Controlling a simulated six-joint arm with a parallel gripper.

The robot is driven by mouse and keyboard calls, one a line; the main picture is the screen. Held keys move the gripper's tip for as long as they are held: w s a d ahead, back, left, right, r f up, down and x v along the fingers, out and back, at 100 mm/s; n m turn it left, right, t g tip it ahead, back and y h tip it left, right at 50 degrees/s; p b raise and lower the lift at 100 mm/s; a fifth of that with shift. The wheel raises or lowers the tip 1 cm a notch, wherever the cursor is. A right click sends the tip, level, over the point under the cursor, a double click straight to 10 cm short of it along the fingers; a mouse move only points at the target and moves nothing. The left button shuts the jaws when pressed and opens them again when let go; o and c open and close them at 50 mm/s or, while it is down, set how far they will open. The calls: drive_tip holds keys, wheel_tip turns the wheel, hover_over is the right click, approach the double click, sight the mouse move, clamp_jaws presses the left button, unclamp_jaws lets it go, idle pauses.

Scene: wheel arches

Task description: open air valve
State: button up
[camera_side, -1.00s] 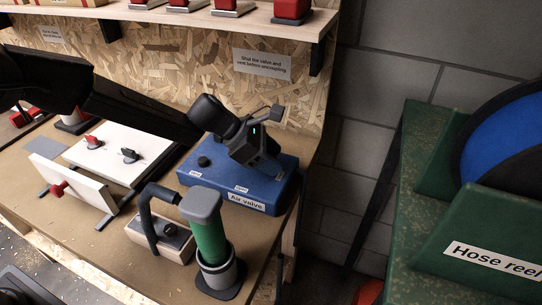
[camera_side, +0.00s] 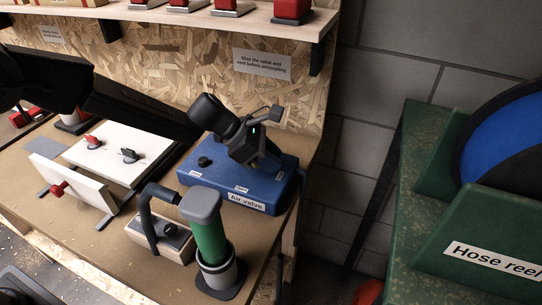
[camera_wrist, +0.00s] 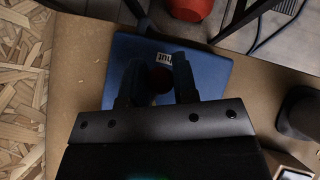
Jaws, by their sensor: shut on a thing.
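The blue air valve box (camera_side: 237,198) lies flat at the right end of the workbench, with an "Air valve" label on its front edge and small labels on top. My gripper (camera_side: 262,160) is over the box's top, pointing down. The box (camera_wrist: 120,62) also shows there, with a partly hidden "Shut" label beside the fingers. In the side view the gripper hides the handle.
A green cylinder (camera_side: 209,240) in a grey holder and a wooden block with a black hooked handle (camera_side: 150,218) stand in front of the box. A white panel (camera_side: 118,152) with red and black knobs lies left. A shelf (camera_side: 250,22) hangs above; a green hose reel (camera_side: 450,215) stands right.

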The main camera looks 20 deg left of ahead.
drive_tip(key=m+g, duration=0.1)
drive_tip(key=s+m+g, duration=0.1)
drive_tip(key=m, duration=0.1)
drive_tip(key=shift+a+h, duration=0.3)
drive_tip(key=shift+a, duration=0.1)
drive_tip(key=m+g, duration=0.2)
drive_tip(key=s+a+m+g, duration=0.1)
drive_tip(key=m, duration=0.1)
drive_tip(key=m+g, duration=0.2)
drive_tip(key=a+m+y, duration=0.1)
drive_tip(key=shift+s+a+g, duration=0.1)
drive_tip(key=shift+s+g, duration=0.15)
drive_tip(key=shift+g, duration=0.15)
drive_tip(key=shift+s+a+m+g+y, duration=0.1)
drive_tip(key=shift+a+m+g+y, duration=0.3)
drive_tip(key=shift+m, duration=0.45)
drive_tip(key=shift+a+m+g+y, duration=0.15)
drive_tip(key=shift+m+g+y, duration=0.25)
drive_tip(key=shift+m+g, duration=0.35)
drive_tip(key=o, duration=0.9)
drive_tip(key=v, duration=0.7)
drive_tip(key=shift+a+r, duration=0.15)
drive_tip(key=shift+r, duration=0.15)
